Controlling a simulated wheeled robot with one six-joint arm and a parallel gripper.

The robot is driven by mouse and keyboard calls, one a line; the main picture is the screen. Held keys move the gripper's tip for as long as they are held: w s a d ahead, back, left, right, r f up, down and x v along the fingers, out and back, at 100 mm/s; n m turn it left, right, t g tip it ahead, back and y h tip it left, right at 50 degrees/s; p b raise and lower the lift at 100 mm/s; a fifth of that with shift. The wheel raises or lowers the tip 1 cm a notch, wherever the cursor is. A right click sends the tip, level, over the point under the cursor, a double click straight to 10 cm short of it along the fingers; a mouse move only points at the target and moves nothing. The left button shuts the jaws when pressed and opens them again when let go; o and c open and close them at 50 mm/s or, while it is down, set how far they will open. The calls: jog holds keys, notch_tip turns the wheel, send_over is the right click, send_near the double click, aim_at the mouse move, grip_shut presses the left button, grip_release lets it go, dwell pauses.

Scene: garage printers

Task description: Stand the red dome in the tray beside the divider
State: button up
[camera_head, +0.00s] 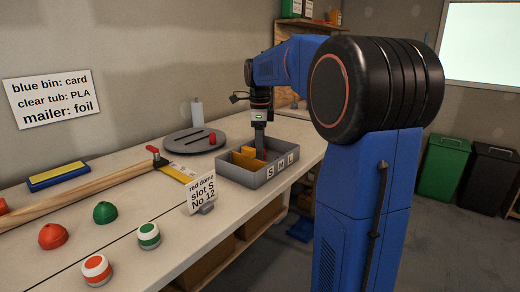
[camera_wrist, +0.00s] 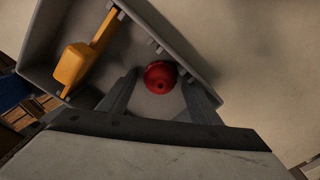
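The grey tray (camera_head: 232,171) stands on the bench, with S, M and L tags on its front wall. Its wall also shows in the wrist view (camera_wrist: 50,32). A yellow-orange divider (camera_wrist: 104,34) with a block on it crosses the tray; it also shows in the head view (camera_head: 243,160). The red dome (camera_wrist: 160,77) is inside the tray, to the right of the divider and apart from it in the wrist view. My gripper (camera_wrist: 158,82) points down into the tray. Its fingers are on either side of the dome, with small gaps showing. The dome's base is hidden.
A sign (camera_head: 201,192) naming red dome, slot S stands before the tray. A grey round plate (camera_head: 185,145) with a small red item is behind.

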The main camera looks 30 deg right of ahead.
jog(key=shift+r, duration=0.1)
notch_tip(320, 180, up, 12)
dwell(0.5)
dwell(0.5)
